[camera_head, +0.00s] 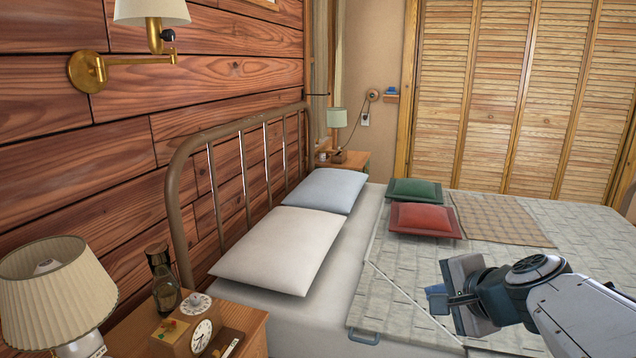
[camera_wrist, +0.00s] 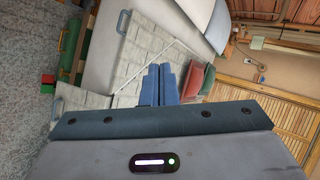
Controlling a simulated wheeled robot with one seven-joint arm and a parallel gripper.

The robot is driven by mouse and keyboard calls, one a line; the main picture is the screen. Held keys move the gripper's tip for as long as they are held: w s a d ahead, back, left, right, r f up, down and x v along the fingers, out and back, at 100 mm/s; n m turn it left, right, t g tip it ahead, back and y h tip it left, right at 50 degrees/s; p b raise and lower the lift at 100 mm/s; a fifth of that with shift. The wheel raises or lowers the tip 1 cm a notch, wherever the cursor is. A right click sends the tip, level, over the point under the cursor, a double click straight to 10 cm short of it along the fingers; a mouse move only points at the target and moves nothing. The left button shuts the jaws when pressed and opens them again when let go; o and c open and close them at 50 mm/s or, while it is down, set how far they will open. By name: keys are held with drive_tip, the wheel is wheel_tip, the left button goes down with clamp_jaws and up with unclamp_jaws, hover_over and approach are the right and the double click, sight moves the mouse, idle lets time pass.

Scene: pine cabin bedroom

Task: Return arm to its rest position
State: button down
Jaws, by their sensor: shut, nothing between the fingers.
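My gripper (camera_head: 437,300) is at the lower right of the head view, held above the near part of the bed (camera_head: 375,318). Its blue fingers point left, toward the pillows. In the wrist view my gripper (camera_wrist: 158,84) shows its two blue fingers side by side and closed, with nothing between them. My arm reaches in from the right edge of the head view. The gripper appears apart from the bed cover, though its exact height is hard to tell.
A white pillow (camera_head: 280,248), a blue pillow (camera_head: 324,189), a red cushion (camera_head: 424,220) and a green cushion (camera_head: 413,190) lie on the bed. A nightstand (camera_head: 131,328) at lower left bears a lamp (camera_head: 56,290), a bottle (camera_head: 165,287) and a clock (camera_head: 202,335). Louvred doors (camera_head: 520,95) stand behind.

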drive_tip(key=s+a+r+n+g+h+p, duration=0.1)
drive_tip(key=s+a+n+g+p, duration=0.1)
drive_tip(key=s+n+p, duration=0.4)
drive_tip(key=s+a+r+n+g+h+p, duration=0.2)
drive_tip(key=s+a+n+g+p, duration=0.1)
drive_tip(key=s+n+g+p, duration=0.2)
drive_tip(key=s+n+p, duration=0.1)
drive_tip(key=s+n, duration=0.1)
drive_tip(key=n, duration=0.1)
drive_tip(key=shift+r+p, duration=0.3)
drive_tip(key=shift+p, duration=0.05)
drive_tip(key=shift+s, duration=0.1)
